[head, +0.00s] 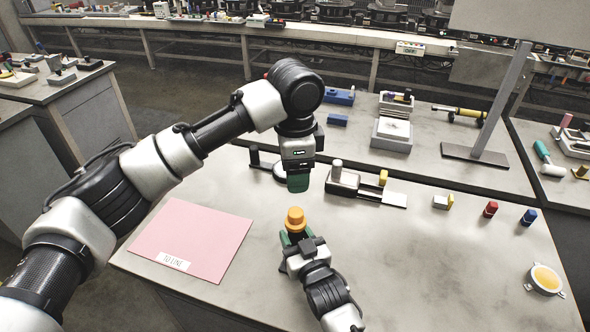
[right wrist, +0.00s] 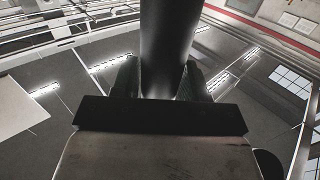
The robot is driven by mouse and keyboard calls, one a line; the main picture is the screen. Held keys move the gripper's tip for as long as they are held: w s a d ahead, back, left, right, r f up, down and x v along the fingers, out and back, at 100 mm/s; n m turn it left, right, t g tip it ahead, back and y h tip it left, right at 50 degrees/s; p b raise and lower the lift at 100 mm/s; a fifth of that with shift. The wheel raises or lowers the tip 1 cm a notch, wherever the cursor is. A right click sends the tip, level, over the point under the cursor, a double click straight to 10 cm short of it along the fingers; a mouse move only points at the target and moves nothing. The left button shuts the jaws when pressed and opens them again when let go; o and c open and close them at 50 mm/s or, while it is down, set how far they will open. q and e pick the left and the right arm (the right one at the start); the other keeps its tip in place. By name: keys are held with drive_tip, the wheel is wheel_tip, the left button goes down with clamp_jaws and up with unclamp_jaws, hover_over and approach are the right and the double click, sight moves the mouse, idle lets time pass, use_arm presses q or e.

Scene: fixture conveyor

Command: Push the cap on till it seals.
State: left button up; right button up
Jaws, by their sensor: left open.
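An orange stepped cap (head: 295,216) shows in the head view at the top of what my right gripper (head: 296,237) holds. In the right wrist view a dark upright cylinder (right wrist: 168,45) stands between the right fingers, which close on its sides. The cap is out of that view. Whether the cap is seated flush or has a gap under it is too small to tell. My left gripper (head: 298,183), with green fingers, points down above and apart from the cap. It is open, and I see nothing in it.
A pink mat (head: 195,240) labelled "TO LINE" lies on the left of the table. A round yellow-centred dish (head: 545,280) lies at right.

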drive_tip(key=o, duration=0.4)
drive_tip(key=shift+c, duration=0.2)
use_arm(q)
drive_tip(key=shift+f+b, duration=0.9)
drive_tip(key=shift+b, duration=0.05)
drive_tip(key=shift+f, duration=0.1)
use_arm(e)
drive_tip(key=v, duration=1)
drive_tip(key=shift+s+d, duration=0.2)
drive_tip(key=shift+s, duration=0.15)
